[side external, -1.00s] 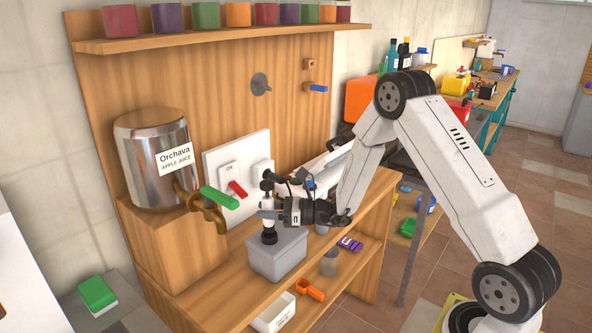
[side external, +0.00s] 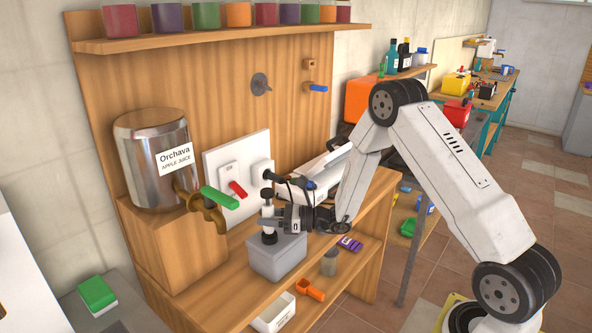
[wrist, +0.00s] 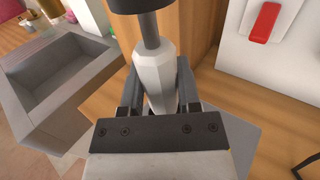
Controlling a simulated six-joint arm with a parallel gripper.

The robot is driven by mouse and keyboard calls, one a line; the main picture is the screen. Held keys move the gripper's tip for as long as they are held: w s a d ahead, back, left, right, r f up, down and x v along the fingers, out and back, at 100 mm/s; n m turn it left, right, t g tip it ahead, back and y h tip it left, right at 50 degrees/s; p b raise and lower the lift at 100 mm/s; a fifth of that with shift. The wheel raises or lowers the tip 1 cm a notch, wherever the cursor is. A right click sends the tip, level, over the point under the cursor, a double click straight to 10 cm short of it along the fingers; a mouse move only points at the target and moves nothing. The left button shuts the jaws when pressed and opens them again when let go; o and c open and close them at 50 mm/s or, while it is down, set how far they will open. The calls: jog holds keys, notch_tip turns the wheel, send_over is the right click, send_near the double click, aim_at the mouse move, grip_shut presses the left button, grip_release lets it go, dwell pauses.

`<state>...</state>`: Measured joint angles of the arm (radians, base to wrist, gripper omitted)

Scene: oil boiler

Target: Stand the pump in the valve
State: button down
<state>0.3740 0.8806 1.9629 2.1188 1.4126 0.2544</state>
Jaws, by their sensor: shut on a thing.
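My gripper (side external: 272,221) is shut on the pump (side external: 268,213), a white faceted body with a black knob on top and a black lower part. The pump is upright over the grey box (side external: 278,262) on the wooden bench. Its black lower part meets the box's top in the side view; I cannot tell how deep it sits. In the wrist view the pump (wrist: 156,77) stands between my two fingers, its lower end hidden. No part is clearly marked as the valve. A brass tap (side external: 211,215) with a green handle is on the metal juice tank.
The Orchava tank (side external: 152,160) stands left of the box. A white panel with a red switch (side external: 238,188) is behind. A jar (side external: 329,262), an orange scoop (side external: 311,290) and a white tub (side external: 274,313) are on the lower shelf. A grey basin (wrist: 60,85) shows in the wrist view.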

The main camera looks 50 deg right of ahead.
jog(key=shift+f, duration=0.25)
jog(key=shift+c, duration=1.2)
grip_release()
jog(key=shift+s, duration=0.1)
jog(key=v, duration=0.7)
jog(key=shift+s+d, duration=0.2)
jog(key=shift+d, duration=0.05)
